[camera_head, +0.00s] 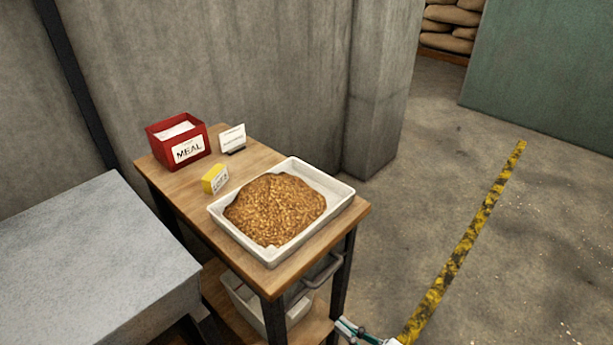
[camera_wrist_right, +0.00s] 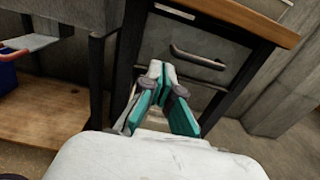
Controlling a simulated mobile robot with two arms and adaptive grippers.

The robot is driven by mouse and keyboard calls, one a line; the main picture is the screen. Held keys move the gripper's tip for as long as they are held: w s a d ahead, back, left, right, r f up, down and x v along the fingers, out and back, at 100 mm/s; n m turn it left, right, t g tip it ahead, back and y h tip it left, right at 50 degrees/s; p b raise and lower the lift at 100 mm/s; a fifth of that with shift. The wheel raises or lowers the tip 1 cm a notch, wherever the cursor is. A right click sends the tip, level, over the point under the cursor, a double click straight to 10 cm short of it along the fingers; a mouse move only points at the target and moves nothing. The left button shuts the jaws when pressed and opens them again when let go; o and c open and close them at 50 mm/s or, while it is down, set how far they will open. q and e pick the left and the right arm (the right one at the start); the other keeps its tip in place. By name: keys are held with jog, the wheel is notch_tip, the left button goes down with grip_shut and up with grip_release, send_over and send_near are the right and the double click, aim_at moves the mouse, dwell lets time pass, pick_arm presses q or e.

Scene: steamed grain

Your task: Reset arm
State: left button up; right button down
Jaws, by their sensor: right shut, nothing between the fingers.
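My right gripper (camera_wrist_right: 158,70) is shut and empty in the right wrist view, in front of the wooden table's drawer front (camera_wrist_right: 190,50) and its metal handle. In the head view only a small part of my right gripper (camera_head: 350,328) shows at the bottom edge, below the front corner of the wooden table (camera_head: 345,213). My left gripper is in neither view.
A white tray (camera_head: 345,188) of brown grain (camera_head: 275,208) sits on the table with a yellow block (camera_head: 215,179), a red MEAL box (camera_head: 163,136) and a white card (camera_head: 232,138). A grey slab (camera_head: 90,260) stands left. Floor at right is open.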

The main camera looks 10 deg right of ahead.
jog(key=s+d+f+m+g+h+p, duration=0.2)
jog(key=d+f+m+h, duration=0.2)
jog(key=f+m, duration=0.75)
jog(key=s+d+f+m+g+h+p, duration=0.1)
jog(key=d+f+m+h, duration=0.35)
jog(key=f+m, duration=0.65)
jog(key=s+f+m+g+p, duration=0.1)
jog(key=s+f+m+g, duration=0.2)
jog(key=s+f+m, duration=0.3)
jog(key=s+d+f+m+g+h+p, duration=0.1)
jog(key=s+f+m+g, duration=0.2)
jog(key=s+f+m, duration=0.3)
jog(key=s+f+m+g+h+p, duration=0.1)
jog(key=s+f+m+g, duration=0.3)
jog(key=s, duration=1)
notch_tip(320, 180, down, 2)
jog(key=shift+s+d+f+m, duration=0.1)
jog(key=shift+s+d+m, duration=0.15)
jog(key=shift+m, duration=1)
jog(key=shift+h, duration=0.25)
